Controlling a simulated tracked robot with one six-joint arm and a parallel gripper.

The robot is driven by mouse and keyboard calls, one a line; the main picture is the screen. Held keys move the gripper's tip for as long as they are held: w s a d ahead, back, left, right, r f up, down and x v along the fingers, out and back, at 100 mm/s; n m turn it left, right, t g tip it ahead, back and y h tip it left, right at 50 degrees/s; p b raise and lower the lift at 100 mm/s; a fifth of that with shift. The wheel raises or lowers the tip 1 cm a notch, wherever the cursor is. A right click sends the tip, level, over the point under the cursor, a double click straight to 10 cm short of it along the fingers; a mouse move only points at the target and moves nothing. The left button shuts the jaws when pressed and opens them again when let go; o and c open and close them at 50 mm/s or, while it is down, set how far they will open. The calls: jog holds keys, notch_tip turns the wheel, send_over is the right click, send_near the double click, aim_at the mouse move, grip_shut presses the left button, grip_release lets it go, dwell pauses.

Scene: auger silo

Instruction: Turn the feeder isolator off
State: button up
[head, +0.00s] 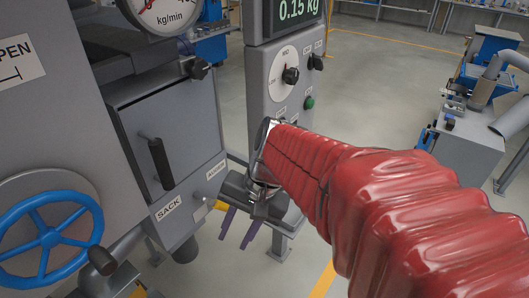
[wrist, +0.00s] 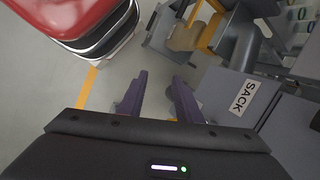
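No control in view is legibly marked as the feeder isolator, so I cannot tell which one it is. The grey control column (head: 262,80) carries a black rotary knob on a round white dial (head: 289,75), a smaller black knob (head: 316,62) and a green button (head: 309,103). Labels below are hidden by my red-sleeved arm. My gripper (head: 234,242) hangs in front of the column's lower part, purple fingers pointing down, apart and empty. The wrist view also shows the two fingers apart (wrist: 159,78) with nothing between them.
At left are a blue handwheel (head: 45,235), a cabinet door with a black handle (head: 161,163), a SACK label (head: 168,209), also in the wrist view (wrist: 243,97), and a black knob (head: 199,68). Blue-grey machinery (head: 470,140) stands at right. Open floor lies between.

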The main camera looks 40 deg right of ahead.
jog(key=w+d+f+m+t+y, duration=0.2)
jog(key=w+d+m+t+y, duration=0.1)
jog(key=d+m, duration=0.45)
jog(key=w+d+f+m+t+y, duration=0.2)
jog(key=w+d+m+t+y, duration=0.15)
jog(key=d+m, duration=0.4)
jog(key=s+d+f+m+t+h, duration=0.1)
jog(key=d+m+t, duration=0.3)
jog(key=d, duration=0.5)
jog(key=s+d+f+m+t+h, duration=0.2)
jog(key=s+d+m+t+h, duration=0.1)
jog(key=d+m, duration=0.6)
jog(key=shift+s+t, duration=0.75)
jog(key=shift+t, duration=0.1)
jog(key=x, duration=1.4)
jog(key=shift+f, duration=0.2)
jog(key=shift+d, duration=0.1)
grip_shut()
